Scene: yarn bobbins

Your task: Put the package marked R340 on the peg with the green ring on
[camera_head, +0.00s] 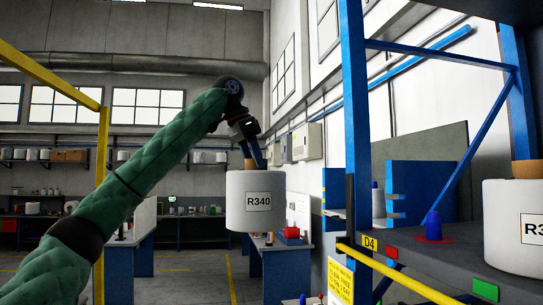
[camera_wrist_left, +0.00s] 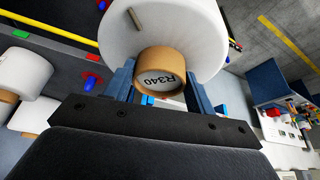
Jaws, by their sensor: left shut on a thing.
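The white package marked R340 (camera_head: 262,215) hangs upright in the head view, its label facing me. My left gripper (camera_head: 250,160) is shut on its brown core from above. In the left wrist view the package (camera_wrist_left: 190,35) is below the fingers, and the core (camera_wrist_left: 160,72) printed R340 sits between the fingers. A blue peg with a red ring (camera_head: 432,228) stands bare on the shelf to the right, apart from the package. I see no peg with a green ring. My right gripper is not in view.
A dark shelf (camera_head: 450,262) with a blue post (camera_head: 356,120), a yellow rail (camera_head: 400,275) and a D4 tag is at the right. Another white package (camera_head: 505,245), its label cut off, stands there. A green tag (camera_head: 485,290) is on the shelf edge. Workbenches stand behind.

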